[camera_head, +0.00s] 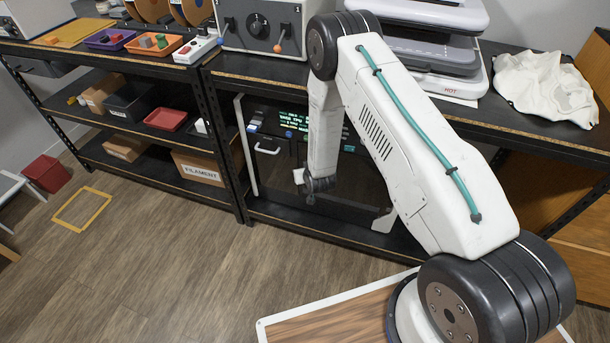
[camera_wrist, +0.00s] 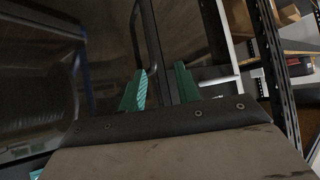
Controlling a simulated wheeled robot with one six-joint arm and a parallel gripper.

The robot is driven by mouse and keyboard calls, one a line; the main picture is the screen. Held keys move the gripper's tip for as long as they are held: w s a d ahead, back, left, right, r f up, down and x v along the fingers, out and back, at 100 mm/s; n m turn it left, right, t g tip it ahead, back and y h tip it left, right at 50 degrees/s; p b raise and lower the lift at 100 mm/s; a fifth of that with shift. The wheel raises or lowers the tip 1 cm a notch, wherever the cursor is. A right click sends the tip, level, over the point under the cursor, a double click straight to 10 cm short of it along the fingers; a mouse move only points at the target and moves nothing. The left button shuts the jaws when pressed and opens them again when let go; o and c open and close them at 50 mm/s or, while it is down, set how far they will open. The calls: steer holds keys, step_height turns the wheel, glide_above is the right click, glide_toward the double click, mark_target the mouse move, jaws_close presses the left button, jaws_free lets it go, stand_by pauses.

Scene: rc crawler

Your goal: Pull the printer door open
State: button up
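The printer (camera_head: 252,184) stands on the lower shelf under the worktop, with a pale frame and a dark glossy front door (camera_head: 277,172). A light bar handle (camera_head: 267,150) shows at the door's upper left. The door looks closed, though my arm hides its middle. My gripper's end is low in front of the printer in the head view, largely hidden by my arm. In the wrist view my gripper (camera_wrist: 162,88) has its two green fingers apart, facing dark glossy panels. A grey upright strip lies beyond the gap; I cannot tell if it is between the fingers.
Black shelf posts (camera_head: 218,135) stand close left of the printer. A carton marked FILAMENT (camera_head: 200,168) and small trays fill the left shelves. A red bin (camera_head: 47,174) is on the floor far left.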

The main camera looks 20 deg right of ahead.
steer(key=s+f+t, duration=0.4)
steer(key=f+t, duration=0.2)
steer(key=t, duration=0.2)
steer(key=w+d, duration=0.1)
steer(key=w, duration=0.6)
steer(key=shift+w, duration=0.2)
jaws_close()
